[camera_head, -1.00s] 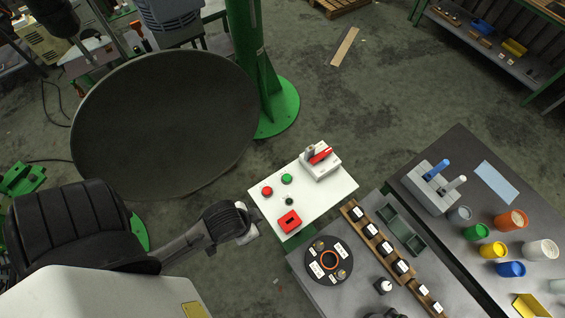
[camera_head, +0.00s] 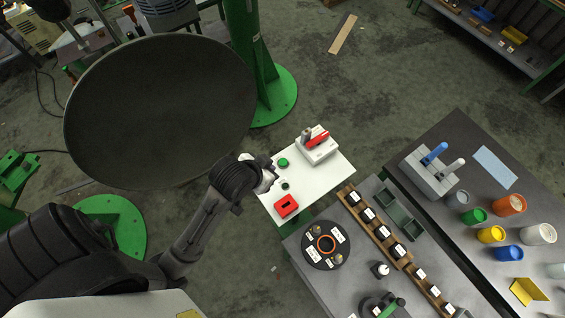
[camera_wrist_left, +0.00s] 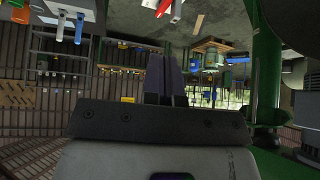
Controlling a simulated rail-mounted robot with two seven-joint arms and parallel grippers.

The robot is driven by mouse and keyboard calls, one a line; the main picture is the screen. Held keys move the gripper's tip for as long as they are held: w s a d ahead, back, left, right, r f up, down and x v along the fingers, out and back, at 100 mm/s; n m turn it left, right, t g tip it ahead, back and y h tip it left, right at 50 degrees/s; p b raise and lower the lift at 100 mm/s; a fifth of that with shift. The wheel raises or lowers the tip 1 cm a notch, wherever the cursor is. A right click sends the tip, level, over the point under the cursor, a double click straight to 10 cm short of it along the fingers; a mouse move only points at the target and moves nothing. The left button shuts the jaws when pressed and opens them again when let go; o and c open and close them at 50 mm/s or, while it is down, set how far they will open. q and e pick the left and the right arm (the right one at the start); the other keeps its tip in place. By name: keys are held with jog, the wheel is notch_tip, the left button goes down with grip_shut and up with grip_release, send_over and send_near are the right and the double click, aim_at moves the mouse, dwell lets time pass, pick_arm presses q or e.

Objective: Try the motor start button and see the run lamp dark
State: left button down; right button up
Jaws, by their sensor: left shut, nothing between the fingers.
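A white control panel (camera_head: 318,178) stands in the middle of the head view. On it are a green round button (camera_head: 283,162), a small dark green round piece (camera_head: 285,186), perhaps the run lamp, which shows no glow, and a red block (camera_head: 286,206). My right gripper is not in view.
A large dark disc (camera_head: 160,110) and a green column (camera_head: 247,45) stand behind the left arm. A bench right of the panel holds a round black plate (camera_head: 325,245) and a wooden block rack (camera_head: 382,236). Another bench holds a lever box (camera_head: 430,172) and several coloured cups.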

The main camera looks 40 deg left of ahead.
pick_arm(q)
jog(key=w+a+f+n+b, duration=0.1)
jog(key=w+a+f+n, duration=0.2)
jog(key=w, duration=0.3)
jog(key=w+a+f+n+b, duration=0.1)
jog(key=w+a+f+n, duration=0.2)
jog(key=w, duration=0.4)
jog(key=w+a+f+n+t+h, duration=0.1)
jog(key=w+a+f+n+t, duration=0.1)
jog(key=f+n, duration=1.2)
jog(key=shift+w+a+n, duration=0.15)
jog(key=shift+w+n, duration=0.35)
jog(key=shift+n, duration=2.3)
jog(key=shift+f, duration=0.1)
jog(key=shift+f, duration=0.1)
